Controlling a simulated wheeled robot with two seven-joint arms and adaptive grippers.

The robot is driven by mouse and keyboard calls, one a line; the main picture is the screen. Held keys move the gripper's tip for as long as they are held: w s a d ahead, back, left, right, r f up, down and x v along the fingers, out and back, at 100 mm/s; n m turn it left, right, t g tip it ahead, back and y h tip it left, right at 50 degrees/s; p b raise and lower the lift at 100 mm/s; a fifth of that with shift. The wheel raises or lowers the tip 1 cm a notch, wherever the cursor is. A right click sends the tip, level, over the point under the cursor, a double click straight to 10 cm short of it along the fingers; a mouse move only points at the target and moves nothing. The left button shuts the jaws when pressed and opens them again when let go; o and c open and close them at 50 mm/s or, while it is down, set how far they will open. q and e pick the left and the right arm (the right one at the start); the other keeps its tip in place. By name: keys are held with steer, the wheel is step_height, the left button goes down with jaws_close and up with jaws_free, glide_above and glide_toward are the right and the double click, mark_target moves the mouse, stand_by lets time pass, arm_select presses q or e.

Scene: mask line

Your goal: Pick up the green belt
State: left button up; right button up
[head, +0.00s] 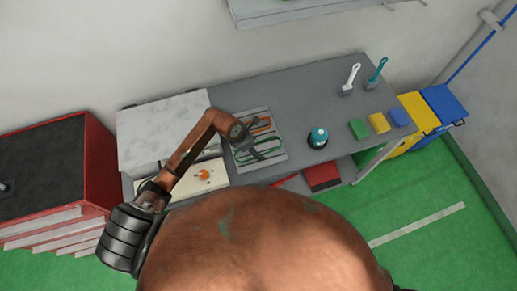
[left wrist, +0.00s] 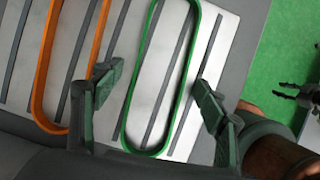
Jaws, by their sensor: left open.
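The green belt (left wrist: 128,115) is a long closed loop lying flat on a pale slotted tray (left wrist: 222,55). In the head view the belt (head: 270,141) lies on the tray (head: 279,158) on the grey bench, partly covered by my left gripper. My left gripper (head: 260,152) is open above the tray. In the left wrist view my left gripper's fingers (left wrist: 158,88) stand on either side of the belt, with nothing held between them. A small dark gripper (left wrist: 300,92), likely my right one, shows at the right edge; its jaw state is unclear.
An orange belt (left wrist: 45,75) lies left of the green one. On the bench stand a teal-topped round item (head: 318,138), coloured blocks (head: 379,123) and two brush-like tools (head: 350,78). A pale box (head: 160,130) stands left of the tray.

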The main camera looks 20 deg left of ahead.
arm_select(q)
steer(key=shift+c, duration=0.2)
steer(key=c, duration=1.1)
steer(key=shift+r, duration=0.1)
